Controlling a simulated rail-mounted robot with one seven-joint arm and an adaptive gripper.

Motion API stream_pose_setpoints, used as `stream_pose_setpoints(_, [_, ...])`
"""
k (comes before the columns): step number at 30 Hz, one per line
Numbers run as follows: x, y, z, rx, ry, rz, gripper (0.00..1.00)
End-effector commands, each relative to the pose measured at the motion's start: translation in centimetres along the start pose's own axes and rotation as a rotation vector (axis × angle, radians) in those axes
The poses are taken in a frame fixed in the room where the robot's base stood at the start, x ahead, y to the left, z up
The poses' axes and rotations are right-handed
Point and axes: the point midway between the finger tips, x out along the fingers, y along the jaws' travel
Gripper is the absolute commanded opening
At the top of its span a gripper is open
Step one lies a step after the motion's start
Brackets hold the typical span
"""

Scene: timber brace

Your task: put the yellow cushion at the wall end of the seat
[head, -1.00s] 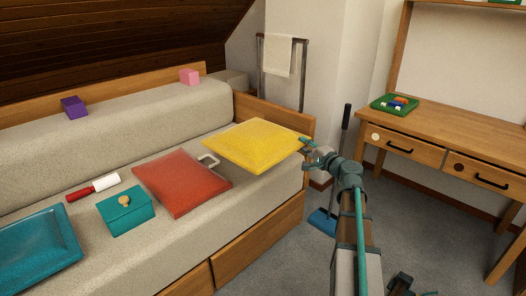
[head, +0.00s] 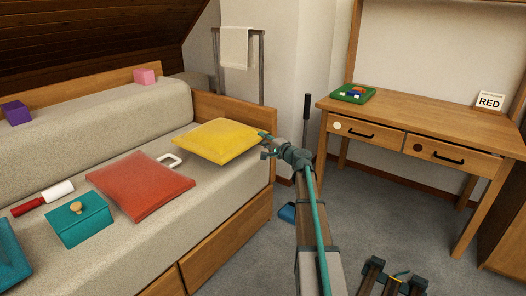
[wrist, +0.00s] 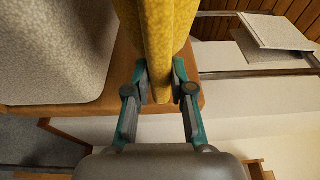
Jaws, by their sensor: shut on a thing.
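The yellow cushion (head: 217,140) is at the right end of the sofa seat (head: 226,183), beside the wooden end board. My gripper (head: 267,145) is shut on the cushion's right corner. In the wrist view the cushion (wrist: 164,30) stands between the two fingers (wrist: 161,88), pinched at its edge. I cannot tell whether the cushion's underside touches the seat. The red cushion (head: 139,184) lies flat to its left, with a white loop-shaped thing (head: 171,160) between them.
On the seat are a teal box (head: 79,220), a red-and-white roller (head: 44,197) and a teal tray-like piece (head: 10,250). A desk (head: 430,124) stands at right.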

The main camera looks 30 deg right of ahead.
Motion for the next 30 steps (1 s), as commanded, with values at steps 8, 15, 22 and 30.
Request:
stream_pose_setpoints(8, [1.2,3.6,-0.8,0.005,0.000,0.000,0.00])
stream_pose_setpoints(15, [1.2,4.8,-0.8,0.003,0.000,-0.002,0.00])
stream_pose_setpoints(22, [1.1,4.9,-0.8,0.003,0.000,-0.001,0.00])
stream_pose_setpoints(30, [1.1,5.0,-0.8,0.000,0.000,0.000,0.48])
